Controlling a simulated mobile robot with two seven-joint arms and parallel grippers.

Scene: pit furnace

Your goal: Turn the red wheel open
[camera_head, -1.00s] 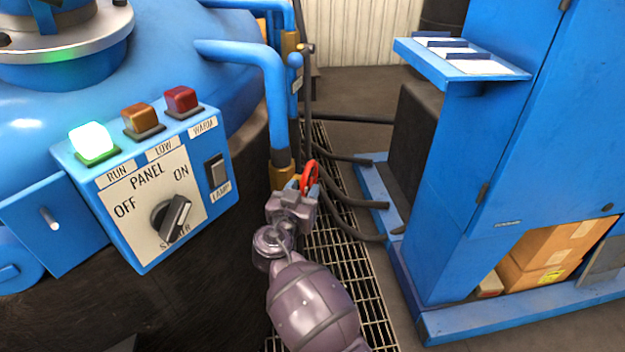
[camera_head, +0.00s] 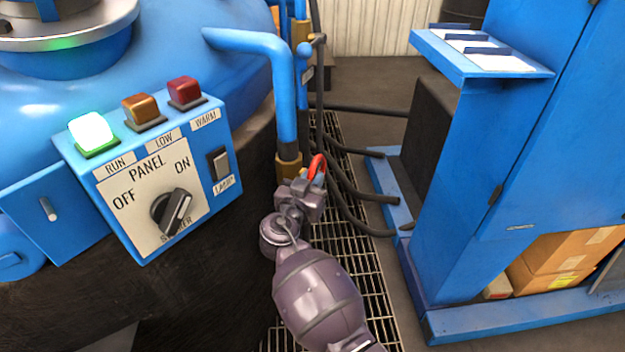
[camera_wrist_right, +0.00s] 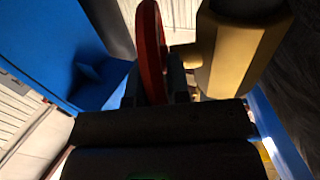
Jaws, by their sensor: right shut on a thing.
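The red wheel (camera_head: 317,167) stands edge-on beside the brass valve body (camera_head: 288,166) at the lower end of a blue pipe. My right gripper (camera_head: 312,187) is at the wheel, and its body hides the wheel's lower part in the head view. In the right wrist view the wheel (camera_wrist_right: 151,50) runs down between the two dark fingers (camera_wrist_right: 158,82), which are shut on its rim. The brass valve (camera_wrist_right: 238,48) shows just right of it there. How far the wheel is turned cannot be told. My left gripper is not in view.
A blue control panel (camera_head: 150,180) with a lit green lamp (camera_head: 92,132) stands left of my right arm. A blue cabinet (camera_head: 480,170) stands to the right. Black hoses (camera_head: 350,205) lie over the floor grating (camera_head: 362,270) between them.

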